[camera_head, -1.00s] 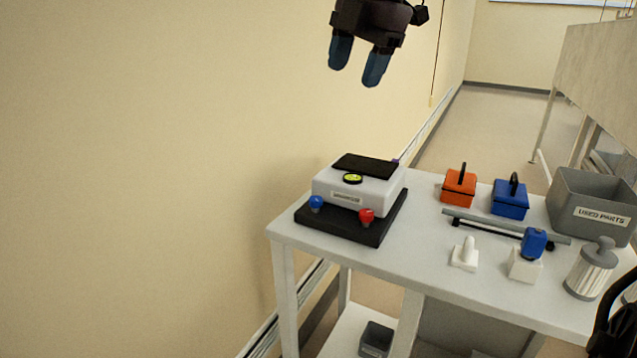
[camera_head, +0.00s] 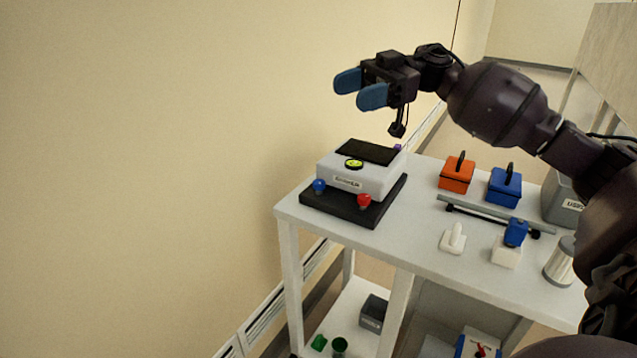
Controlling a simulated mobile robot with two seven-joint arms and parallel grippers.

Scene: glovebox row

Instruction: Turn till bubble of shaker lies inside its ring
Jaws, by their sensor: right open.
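The shaker (camera_head: 352,177) is a white box with a black top pad, standing on a black base plate at the left end of the white table. Its round yellow-green bubble level (camera_head: 354,164) is on top near the front edge; the bubble is too small to place against its ring. A blue knob (camera_head: 319,185) is at the front left corner and a red knob (camera_head: 364,200) at the front right. My right gripper (camera_head: 360,89) is open and empty, with blue fingers pointing left, above the shaker and apart from it. My left gripper is not in view.
On the table (camera_head: 400,245) to the right are an orange box (camera_head: 457,175), a blue box (camera_head: 505,190), a grey rail (camera_head: 490,213), small white stands and a grey bin (camera_head: 562,202). A wall rises close behind and left of the shaker. The lower shelf holds small items.

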